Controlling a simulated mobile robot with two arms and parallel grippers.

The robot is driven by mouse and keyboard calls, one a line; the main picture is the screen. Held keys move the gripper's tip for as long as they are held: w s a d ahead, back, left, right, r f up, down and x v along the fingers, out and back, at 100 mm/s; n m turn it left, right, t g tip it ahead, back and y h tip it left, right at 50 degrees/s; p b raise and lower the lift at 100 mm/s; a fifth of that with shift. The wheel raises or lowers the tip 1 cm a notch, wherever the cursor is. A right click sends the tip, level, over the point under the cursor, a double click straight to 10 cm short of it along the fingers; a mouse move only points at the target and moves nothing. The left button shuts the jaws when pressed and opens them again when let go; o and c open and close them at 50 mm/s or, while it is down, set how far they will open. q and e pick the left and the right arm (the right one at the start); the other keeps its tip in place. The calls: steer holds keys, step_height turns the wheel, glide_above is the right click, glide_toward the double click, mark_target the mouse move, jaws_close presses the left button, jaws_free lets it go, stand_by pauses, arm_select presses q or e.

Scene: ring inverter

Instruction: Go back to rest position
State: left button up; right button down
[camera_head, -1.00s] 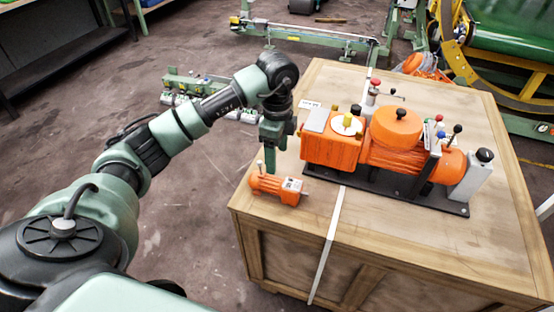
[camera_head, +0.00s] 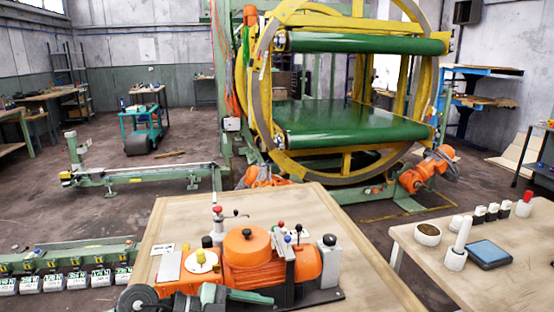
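An orange machine (camera_head: 250,252) on a dark base plate stands on the wooden crate top (camera_head: 345,235) at the bottom middle. My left arm's dark round joint (camera_head: 140,299) shows at the bottom edge, in front of the crate. Green and dark parts of the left gripper (camera_head: 238,296) appear low in front of the machine, partly cut off by the frame's edge. Whether its fingers are open or shut is not clear. The small orange motor from the earlier frame cannot be made out for certain. My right gripper is not in view.
A table (camera_head: 415,262) at the right holds a white cylinder (camera_head: 458,245), a blue pad (camera_head: 489,253) and small items. A yellow ring machine (camera_head: 345,150) with green rollers stands behind. A green rack (camera_head: 70,262) lies low at left. Open floor extends at left.

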arm_select(q)
step_height(320, 180, up, 12)
steer(key=w+n+t+h, duration=0.1)
steer(key=n+t+h, duration=0.4)
steer(key=t, duration=0.5)
steer(key=w+a+f+n+t+y, duration=0.1)
steer(key=w+a+n+t+y, duration=0.1)
steer(key=a+n+t+y, duration=0.65)
steer(key=s+a+f+n+g+y, duration=0.25)
steer(key=a+f+n+y, duration=0.2)
steer(key=f, duration=0.25)
steer(key=s+a+f+n+g+y, duration=0.1)
steer(key=a+f+n+g+y, duration=0.35)
steer(key=f+y, duration=0.2)
steer(key=s+d+f+m+g+h, duration=0.1)
steer(key=s+f+g, duration=0.4)
steer(key=s+f, duration=0.5)
steer(key=s+f+m+g+h, duration=0.15)
steer(key=s+f+g, duration=0.5)
steer(key=s, duration=0.75)
step_height(320, 180, down, 25)
steer(key=s+p, duration=0.2)
steer(key=s+a+f+g+y, duration=0.1)
steer(key=s+a+f, duration=0.2)
steer(key=s+f, duration=1.1)
steer(key=shift+s+f+g+p, duration=0.15)
steer(key=shift+s+g+p, duration=0.3)
steer(key=shift+s, duration=0.45)
